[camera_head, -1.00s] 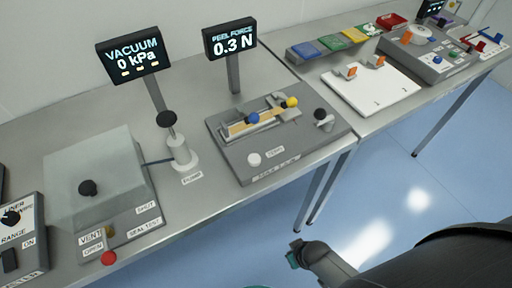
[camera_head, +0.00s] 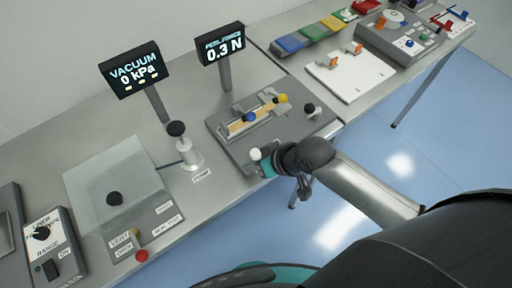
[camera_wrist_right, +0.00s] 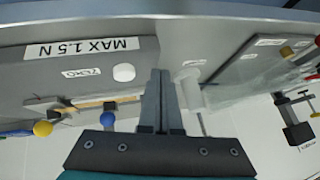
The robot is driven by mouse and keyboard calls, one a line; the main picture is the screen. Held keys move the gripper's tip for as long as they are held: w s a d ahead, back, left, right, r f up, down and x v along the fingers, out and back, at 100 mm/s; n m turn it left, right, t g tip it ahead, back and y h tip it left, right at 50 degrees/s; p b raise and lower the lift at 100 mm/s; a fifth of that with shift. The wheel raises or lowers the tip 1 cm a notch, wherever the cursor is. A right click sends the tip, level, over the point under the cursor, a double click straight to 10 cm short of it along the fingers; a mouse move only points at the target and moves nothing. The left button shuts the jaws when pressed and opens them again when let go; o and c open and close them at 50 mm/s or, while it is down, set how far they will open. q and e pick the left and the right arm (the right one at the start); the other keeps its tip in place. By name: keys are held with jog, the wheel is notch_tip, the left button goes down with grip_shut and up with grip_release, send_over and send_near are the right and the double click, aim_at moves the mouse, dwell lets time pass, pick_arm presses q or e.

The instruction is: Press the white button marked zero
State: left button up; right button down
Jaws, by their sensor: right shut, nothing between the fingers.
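The white round button (camera_head: 256,154) sits on the front part of the grey peel-force panel (camera_head: 228,139). In the right wrist view the white button (camera_wrist_right: 124,72) shows upside down beside a label reading ZERO. My right gripper (camera_head: 265,169) is at the panel's front edge, close to the button, and its hand covers part of the panel's front right. In the right wrist view its fingers (camera_wrist_right: 161,78) are shut and empty, and appear to the right of the button with a gap between them in the picture. My left gripper is not in view.
The peel force display (camera_head: 221,48) reads 0.3 N. Yellow (camera_head: 283,98) and blue (camera_head: 249,117) knobs and a black knob (camera_head: 309,108) stand on the panel. A pump (camera_head: 186,149) with a black knob stands to its left. A clear-covered vacuum box (camera_head: 118,196) is further left.

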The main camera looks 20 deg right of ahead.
aim_at(259, 155)
jog(key=w+d+r+m+y+p, duration=0.1)
jog(key=w+d+r+y+p, duration=0.1)
jog(key=r, duration=0.7)
jog(key=shift+w+d+r+m, duration=0.15)
jog(key=shift+w+d+m, duration=0.35)
jog(key=shift+w, duration=0.7)
notch_tip(259, 155, down, 8)
jog(key=b, duration=0.7)
jog(key=shift+b, duration=0.35)
jog(key=shift+f, duration=0.45)
jog(key=shift+f, duration=0.4)
